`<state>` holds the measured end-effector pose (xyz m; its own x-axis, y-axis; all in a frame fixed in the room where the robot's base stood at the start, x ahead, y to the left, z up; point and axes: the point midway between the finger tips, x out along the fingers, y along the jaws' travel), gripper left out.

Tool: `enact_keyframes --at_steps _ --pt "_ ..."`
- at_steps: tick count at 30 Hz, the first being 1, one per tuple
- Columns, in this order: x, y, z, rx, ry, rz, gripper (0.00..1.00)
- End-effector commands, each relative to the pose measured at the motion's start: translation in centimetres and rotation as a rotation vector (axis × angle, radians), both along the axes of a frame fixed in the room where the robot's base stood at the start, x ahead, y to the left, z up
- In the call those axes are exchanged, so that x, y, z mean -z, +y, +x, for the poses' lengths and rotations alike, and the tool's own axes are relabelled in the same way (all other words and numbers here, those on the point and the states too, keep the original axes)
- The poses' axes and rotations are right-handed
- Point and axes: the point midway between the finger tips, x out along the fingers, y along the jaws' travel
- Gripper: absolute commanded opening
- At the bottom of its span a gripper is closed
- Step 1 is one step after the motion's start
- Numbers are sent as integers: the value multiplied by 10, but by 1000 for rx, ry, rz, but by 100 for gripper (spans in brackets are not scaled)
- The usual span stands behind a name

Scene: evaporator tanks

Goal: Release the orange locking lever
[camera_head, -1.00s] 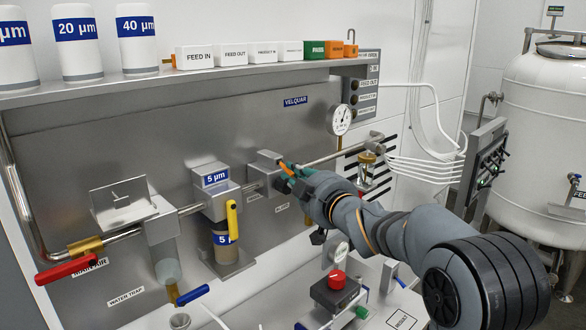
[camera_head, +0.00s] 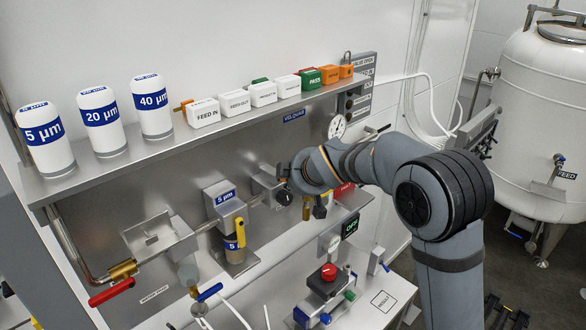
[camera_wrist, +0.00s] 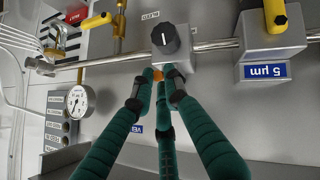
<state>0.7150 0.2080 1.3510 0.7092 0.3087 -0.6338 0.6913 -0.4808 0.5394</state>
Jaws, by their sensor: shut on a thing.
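A grey valve block (camera_wrist: 180,55) with a black knob (camera_wrist: 165,39) sits on the steel pipe in the wrist view. My gripper (camera_wrist: 161,76) has its green fingers closed together at the block's edge. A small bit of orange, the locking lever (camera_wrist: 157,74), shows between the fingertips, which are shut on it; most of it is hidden. In the head view the same valve block (camera_head: 264,185) is partly covered by my wrist, and the fingers and lever are hidden there.
The 5 µm filter housing (camera_head: 222,203) with a yellow lever (camera_head: 240,232) stands left of the block. A shelf (camera_head: 200,136) with cartridges and labelled blocks overhangs the panel. A pressure gauge (camera_wrist: 78,101) is nearby. Below is a bench with a red knob (camera_head: 328,272).

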Motion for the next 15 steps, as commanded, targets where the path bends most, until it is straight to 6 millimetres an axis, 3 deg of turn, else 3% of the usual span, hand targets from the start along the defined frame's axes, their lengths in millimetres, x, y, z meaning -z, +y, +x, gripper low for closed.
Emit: enact_keyframes --at_steps 15 --pt "-10 8 4 -3 165 -169 0"
